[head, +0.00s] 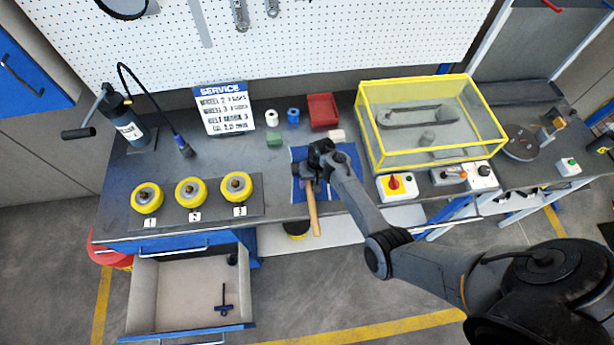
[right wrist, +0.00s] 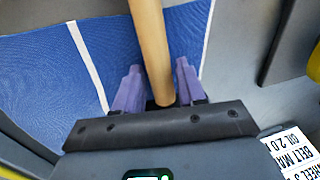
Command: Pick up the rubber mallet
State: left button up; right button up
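The rubber mallet lies over the blue mat (head: 297,190), its wooden handle (head: 313,212) pointing toward the front and reaching past the bench's front edge. The mallet's head is mostly hidden under my right gripper (head: 316,168). In the right wrist view, the handle (right wrist: 153,50) runs between the two purple fingers of my right gripper (right wrist: 158,82). A narrow gap shows on both sides of the handle, so the fingers look open around or just above it. I cannot tell how deep the handle sits between them. My left gripper is not in view.
A yellow-framed clear box (head: 430,125) stands right of the mat. A tray of yellow wheels (head: 190,192) lies to the left. An open drawer (head: 190,285) juts out at front left.

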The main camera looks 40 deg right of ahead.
jog(key=shift+c, duration=0.2)
grip_shut()
jog(key=shift+r, duration=0.15)
jog(key=shift+r, duration=0.4)
jog(key=r, duration=0.3)
jog(key=shift+s+r, duration=0.25)
jog(key=s+r, duration=0.6)
jog(key=s, duration=0.5)
jog(key=shift+r, duration=0.25)
